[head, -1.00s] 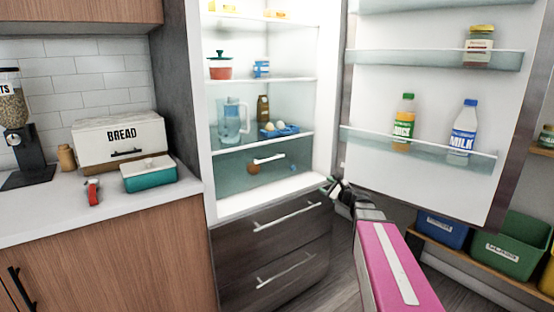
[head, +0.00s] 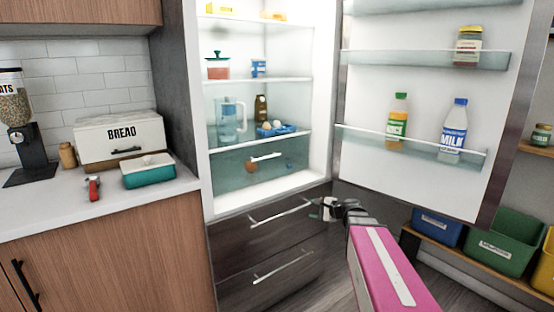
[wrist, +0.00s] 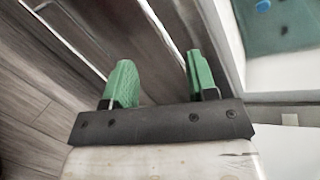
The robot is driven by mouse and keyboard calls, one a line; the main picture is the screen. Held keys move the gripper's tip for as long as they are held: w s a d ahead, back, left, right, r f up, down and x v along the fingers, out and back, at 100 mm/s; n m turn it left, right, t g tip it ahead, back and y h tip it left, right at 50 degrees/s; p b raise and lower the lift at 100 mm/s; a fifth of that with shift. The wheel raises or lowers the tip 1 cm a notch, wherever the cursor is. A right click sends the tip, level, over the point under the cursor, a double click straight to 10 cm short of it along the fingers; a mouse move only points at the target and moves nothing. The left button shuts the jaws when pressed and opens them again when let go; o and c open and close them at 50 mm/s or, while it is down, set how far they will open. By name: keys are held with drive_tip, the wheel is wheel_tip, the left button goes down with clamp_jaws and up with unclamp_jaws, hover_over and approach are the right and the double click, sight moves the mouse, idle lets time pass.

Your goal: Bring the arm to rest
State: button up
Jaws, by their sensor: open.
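My gripper (head: 322,208) is in front of the open fridge, by the right end of the upper dark drawer (head: 262,226). In the wrist view its two green fingers (wrist: 158,80) stand apart with nothing between them. Drawer fronts and a long metal handle (wrist: 75,40) lie beyond the fingers, and the fridge's pale edge (wrist: 217,40) is to their right. My gripper looks small and partly turned away in the head view.
The fridge door (head: 415,100) stands wide open on the right, holding a juice bottle (head: 397,122), a milk bottle (head: 453,130) and a jar (head: 468,46). Bins (head: 500,243) sit on a low shelf at the right. A counter with a bread box (head: 120,140) is at the left.

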drive_tip(key=s+d+f+n+g+h, duration=0.1)
drive_tip(key=s+f+n+g+h, duration=0.3)
drive_tip(key=s+f+n, duration=0.3)
drive_tip(key=s+d+f+n+g+h, duration=0.2)
drive_tip(key=s+f+n+g+h, duration=0.3)
drive_tip(key=s, duration=0.8)
wheel_tip(320, 180, down, 3)
drive_tip(key=shift+s+r+n+h, duration=0.15)
drive_tip(key=shift+n+h, duration=0.55)
drive_tip(key=shift+n, duration=0.4)
drive_tip(key=shift+c, duration=1.1)
